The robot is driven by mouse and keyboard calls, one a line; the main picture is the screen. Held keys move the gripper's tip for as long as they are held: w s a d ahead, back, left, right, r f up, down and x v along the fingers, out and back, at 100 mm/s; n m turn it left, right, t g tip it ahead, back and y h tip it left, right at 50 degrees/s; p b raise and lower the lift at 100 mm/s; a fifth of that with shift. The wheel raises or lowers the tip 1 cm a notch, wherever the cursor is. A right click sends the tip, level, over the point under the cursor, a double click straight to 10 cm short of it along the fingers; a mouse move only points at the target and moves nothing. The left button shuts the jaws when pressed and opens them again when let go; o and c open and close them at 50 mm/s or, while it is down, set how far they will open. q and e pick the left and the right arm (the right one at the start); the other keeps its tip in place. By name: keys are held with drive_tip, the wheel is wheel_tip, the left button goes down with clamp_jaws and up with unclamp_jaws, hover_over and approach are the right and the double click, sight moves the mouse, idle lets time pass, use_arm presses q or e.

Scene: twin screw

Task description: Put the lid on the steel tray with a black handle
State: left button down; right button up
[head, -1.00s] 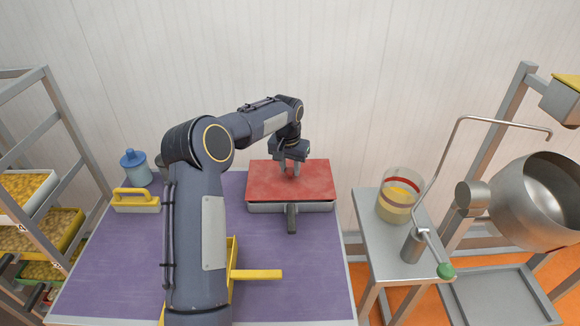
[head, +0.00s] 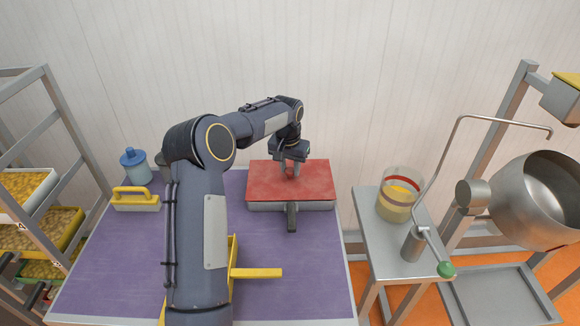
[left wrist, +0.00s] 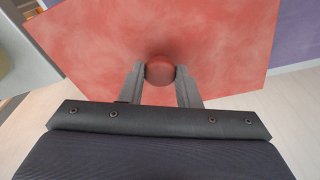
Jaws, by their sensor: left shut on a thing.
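The red lid (head: 262,180) lies over the top of the steel tray (head: 262,206), whose black handle (head: 292,216) points to the front. The lid looks flat and covers the tray opening; whether it is fully seated cannot be told. My left gripper (head: 291,172) is above the lid, shut on its round red knob. In the left wrist view the knob (left wrist: 160,70) sits between the two fingers, with the lid (left wrist: 100,50) spread out beyond. My right gripper is not in view.
A yellow-handled tray (head: 256,273) is at the table's front, partly hidden by my arm. A yellow-handled block (head: 136,200) and a blue-lidded jar (head: 135,167) stand at the left. A side table (head: 375,235) holds a glass jar (head: 397,205). The purple tabletop (head: 115,255) is mostly clear.

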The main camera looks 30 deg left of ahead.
sight(290, 170)
use_arm(q)
drive_tip(key=shift+f, duration=0.1)
idle(0.6)
drive_tip(key=c, duration=1)
unclamp_jaws()
drive_tip(key=shift+o, duration=0.4)
drive_tip(key=o, duration=0.4)
drive_tip(key=shift+r+p, duration=2.7)
drive_tip(key=shift+r, duration=0.85)
